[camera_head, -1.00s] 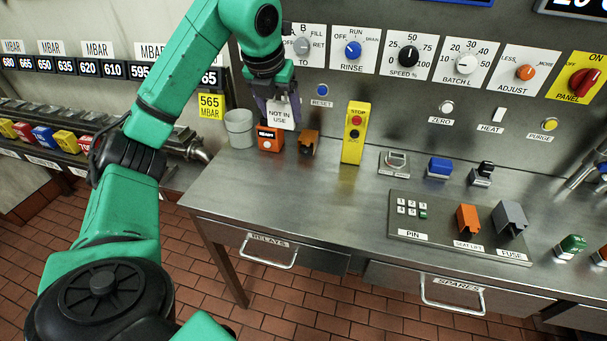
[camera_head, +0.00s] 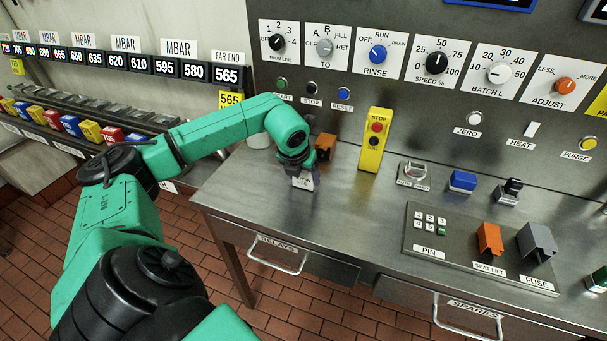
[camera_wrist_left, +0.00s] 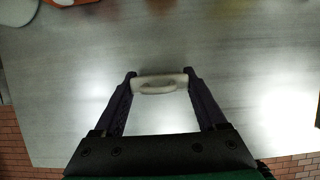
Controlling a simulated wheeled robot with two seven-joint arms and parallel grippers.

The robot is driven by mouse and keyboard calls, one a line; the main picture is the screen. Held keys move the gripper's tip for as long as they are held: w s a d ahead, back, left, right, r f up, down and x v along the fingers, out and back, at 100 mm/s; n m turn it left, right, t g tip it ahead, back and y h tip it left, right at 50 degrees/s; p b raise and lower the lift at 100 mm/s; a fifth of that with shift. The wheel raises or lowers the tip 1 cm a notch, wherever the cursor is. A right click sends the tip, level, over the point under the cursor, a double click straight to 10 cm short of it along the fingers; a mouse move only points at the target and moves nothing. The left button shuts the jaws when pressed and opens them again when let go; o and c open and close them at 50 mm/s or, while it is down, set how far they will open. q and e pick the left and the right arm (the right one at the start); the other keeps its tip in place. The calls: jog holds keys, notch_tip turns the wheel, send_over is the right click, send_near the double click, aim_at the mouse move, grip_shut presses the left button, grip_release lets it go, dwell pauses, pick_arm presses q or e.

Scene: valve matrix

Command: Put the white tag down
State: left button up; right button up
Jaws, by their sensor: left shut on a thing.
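The white tag (camera_head: 303,182) is at the tip of my left gripper (camera_head: 299,172), low over the left part of the steel bench. In the left wrist view the tag (camera_wrist_left: 160,84) shows as a pale bar with a rounded loop, held between the two dark fingers of the left gripper (camera_wrist_left: 160,86). I cannot tell whether the tag touches the bench top. Its lettering is too small to read clearly. My right gripper is not in view.
The steel bench (camera_head: 348,222) is clear right of the gripper. An orange block (camera_head: 325,145) and a yellow stop-jog box (camera_head: 375,140) stand behind it. A pin panel (camera_head: 470,262) with orange and grey covers lies to the right. The bench's left edge is close.

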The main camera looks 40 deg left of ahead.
pick_arm(q)
jog(key=shift+f, duration=0.1)
jog(key=shift+w+f, duration=0.1)
jog(key=o, duration=1.3)
jog(key=shift+c, duration=0.2)
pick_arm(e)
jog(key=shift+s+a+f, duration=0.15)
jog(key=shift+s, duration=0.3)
pick_arm(q)
jog(key=shift+r, duration=0.2)
jog(key=shift+r, duration=0.25)
jog(key=b+v, duration=0.1)
jog(key=v, duration=1)
jog(key=shift+r, duration=0.25)
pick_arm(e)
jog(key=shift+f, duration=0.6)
